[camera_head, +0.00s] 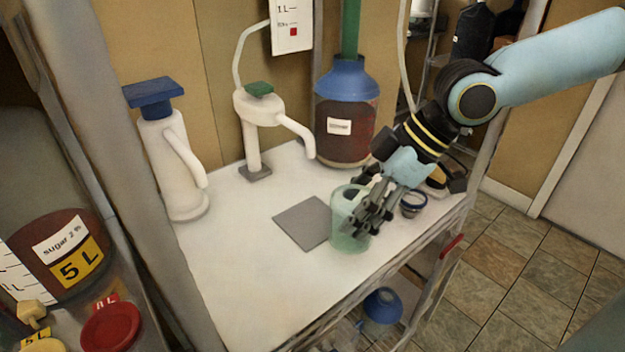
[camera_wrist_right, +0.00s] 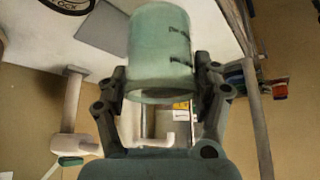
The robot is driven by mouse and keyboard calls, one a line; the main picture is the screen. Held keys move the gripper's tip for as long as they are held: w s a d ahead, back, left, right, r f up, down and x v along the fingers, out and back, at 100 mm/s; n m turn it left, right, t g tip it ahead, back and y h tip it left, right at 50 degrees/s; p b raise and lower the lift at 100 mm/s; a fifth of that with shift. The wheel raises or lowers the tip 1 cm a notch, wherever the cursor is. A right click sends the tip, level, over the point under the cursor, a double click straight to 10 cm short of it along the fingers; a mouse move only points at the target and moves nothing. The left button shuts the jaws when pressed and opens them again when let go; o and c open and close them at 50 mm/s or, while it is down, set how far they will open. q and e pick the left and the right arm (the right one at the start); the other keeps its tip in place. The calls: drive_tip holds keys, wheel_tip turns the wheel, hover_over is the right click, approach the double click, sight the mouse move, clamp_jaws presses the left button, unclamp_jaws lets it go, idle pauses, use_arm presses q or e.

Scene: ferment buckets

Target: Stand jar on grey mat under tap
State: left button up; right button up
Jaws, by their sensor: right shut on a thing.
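A translucent green jar (camera_head: 347,232) stands upright at the right edge of the grey mat (camera_head: 300,224) in the head view, mostly beside it. Whether its base touches the table or overlaps the mat is hard to tell. My right gripper (camera_head: 366,212) is shut on the jar from the right. In the right wrist view the jar (camera_wrist_right: 161,50) sits between both fingers, with dark marks on its side. The white tap (camera_head: 292,128) with a green top has its spout above and behind the mat. My left gripper is in neither view.
A white pump with a blue top (camera_head: 172,155) stands at the left. A large blue-capped bottle (camera_head: 346,115) stands at the back. A small dark-rimmed cup (camera_head: 413,204) is right of my gripper. The white tabletop (camera_head: 245,265) is clear in front of the mat.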

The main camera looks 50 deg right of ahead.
drive_tip(key=shift+w+d+f+b, duration=0.2)
drive_tip(key=shift+w+f+b, duration=0.35)
drive_tip(key=shift+w+b, duration=0.95)
drive_tip(key=shift+w+d+f+b, duration=0.2)
drive_tip(key=shift+w+f+b, duration=0.4)
drive_tip(key=shift+w+b, duration=0.95)
drive_tip(key=shift+w+d+f+b, duration=0.2)
drive_tip(key=shift+w+f+b, duration=0.5)
drive_tip(key=shift+w, duration=1.4)
drive_tip(key=o, duration=1.5)
